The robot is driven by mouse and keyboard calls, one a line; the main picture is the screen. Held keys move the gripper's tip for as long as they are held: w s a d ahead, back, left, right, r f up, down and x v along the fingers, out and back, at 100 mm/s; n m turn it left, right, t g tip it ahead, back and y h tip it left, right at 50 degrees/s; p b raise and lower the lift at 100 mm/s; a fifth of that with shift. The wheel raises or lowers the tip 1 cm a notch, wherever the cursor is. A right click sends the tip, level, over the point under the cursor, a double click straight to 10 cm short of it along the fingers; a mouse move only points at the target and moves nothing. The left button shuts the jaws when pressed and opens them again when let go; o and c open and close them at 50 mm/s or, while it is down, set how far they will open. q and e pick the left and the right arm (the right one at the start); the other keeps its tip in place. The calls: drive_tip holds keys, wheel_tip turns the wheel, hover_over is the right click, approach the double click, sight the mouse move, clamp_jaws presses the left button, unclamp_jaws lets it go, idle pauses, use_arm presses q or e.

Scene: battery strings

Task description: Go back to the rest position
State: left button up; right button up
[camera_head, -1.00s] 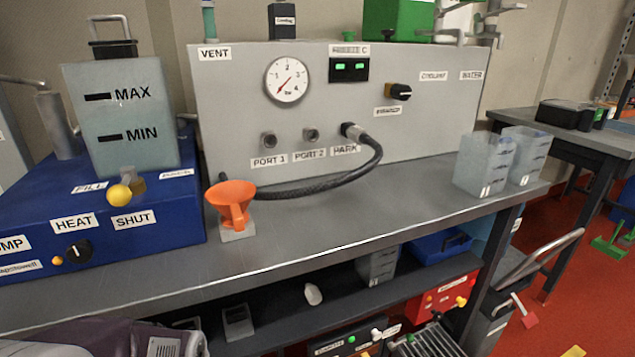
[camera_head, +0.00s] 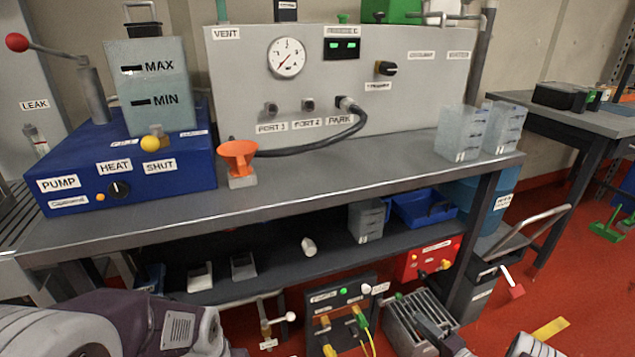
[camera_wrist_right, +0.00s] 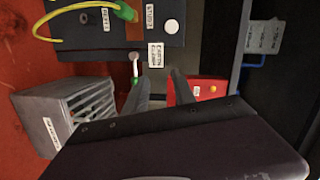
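My right gripper (camera_head: 434,330) is at the bottom edge of the head view, low in front of the bench. In the right wrist view its two dark fingers (camera_wrist_right: 160,88) stand apart with nothing held between them. Behind them are a dark panel (camera_wrist_right: 100,32) with a yellow-green cable and part of a red box (camera_wrist_right: 193,90). My left arm (camera_head: 150,325) enters at the bottom left of the head view; its gripper is out of the picture.
The grey bench (camera_head: 330,185) carries a blue heater unit (camera_head: 130,182), an orange funnel (camera_head: 238,156), a gauge panel (camera_head: 420,100) and clear containers (camera_head: 462,135). Below are a lower shelf (camera_head: 270,280), a red box (camera_head: 428,258) and a ribbed metal unit (camera_head: 408,315).

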drive_tip(key=w+a+r+n+g+y, duration=0.3)
drive_tip(key=w+a+r+n, duration=0.15)
drive_tip(key=a+r, duration=0.5)
drive_tip(key=s+a+r+n+g+y, duration=0.25)
drive_tip(key=a+r+n+g, duration=0.3)
drive_tip(key=a+r, duration=0.4)
drive_tip(key=s+a+r+n+g+h, duration=0.3)
drive_tip(key=s+a+g, duration=0.2)
drive_tip(key=s+a, duration=0.45)
drive_tip(key=s+d+n+g+h, duration=0.15)
drive_tip(key=s+h, duration=0.25)
drive_tip(key=s, duration=0.6)
drive_tip(key=s+d+f+m+h, duration=0.1)
drive_tip(key=s+d+f+h, duration=0.1)
drive_tip(key=s+d+h, duration=0.3)
drive_tip(key=s+d+f+m+h, duration=0.1)
drive_tip(key=s+d+f, duration=0.2)
drive_tip(key=d, duration=0.3)
wheel_tip(320, 180, up, 36)
drive_tip(key=w+d+m+t+p, duration=0.1)
drive_tip(key=m+p, duration=0.1)
drive_tip(key=p, duration=3.3)
drive_tip(key=shift+w+d+f+m+t+p, duration=0.15)
drive_tip(key=shift+w+d+m+t+p, duration=0.05)
drive_tip(key=shift+w+m+t+p, duration=0.2)
